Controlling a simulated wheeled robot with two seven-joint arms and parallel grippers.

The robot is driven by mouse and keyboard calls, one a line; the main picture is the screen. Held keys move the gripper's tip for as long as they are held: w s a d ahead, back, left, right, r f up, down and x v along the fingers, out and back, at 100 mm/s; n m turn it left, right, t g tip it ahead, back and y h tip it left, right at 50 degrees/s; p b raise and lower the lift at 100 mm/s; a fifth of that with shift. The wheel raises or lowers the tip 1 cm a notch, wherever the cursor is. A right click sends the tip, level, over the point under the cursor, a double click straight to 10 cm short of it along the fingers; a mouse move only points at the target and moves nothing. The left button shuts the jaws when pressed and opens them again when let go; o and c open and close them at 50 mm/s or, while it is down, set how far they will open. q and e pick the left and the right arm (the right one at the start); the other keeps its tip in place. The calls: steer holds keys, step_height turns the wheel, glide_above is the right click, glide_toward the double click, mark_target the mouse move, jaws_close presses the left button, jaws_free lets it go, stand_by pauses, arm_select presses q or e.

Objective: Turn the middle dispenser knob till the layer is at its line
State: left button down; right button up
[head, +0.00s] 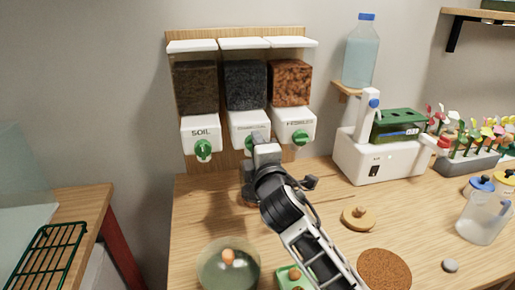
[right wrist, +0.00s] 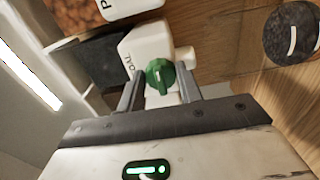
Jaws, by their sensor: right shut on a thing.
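Three dispensers hang on a wooden back board. The middle dispenser (head: 249,124) holds dark granules (head: 245,84). In the head view its green knob is almost wholly hidden by my right gripper (head: 262,150). In the right wrist view the green knob (right wrist: 160,74) stands on the white dispenser front, between the two fingers of my right gripper (right wrist: 159,88), which is shut on it. A round dark-filled thing with a pale mark (right wrist: 292,33) shows at the upper right there; I cannot tell any layer height against a line. My left gripper is not in view.
The left soil knob (head: 203,150) and the right pumice knob (head: 300,137) flank the middle one. A glass bowl (head: 228,268) stands at the front. A wooden-lidded piece (head: 358,218), a brown disc (head: 384,270) and a white machine (head: 380,160) are to the right.

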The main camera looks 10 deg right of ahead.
steer(key=o, duration=1)
steer(key=shift+c, duration=0.2)
steer(key=shift+s, duration=0.1)
arm_select(q)
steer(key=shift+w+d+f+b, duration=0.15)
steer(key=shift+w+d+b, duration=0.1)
steer(key=shift+b, duration=0.65)
arm_select(e)
steer(key=s, duration=1.6)
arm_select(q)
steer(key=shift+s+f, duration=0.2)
arm_select(e)
steer(key=shift+w, duration=0.1)
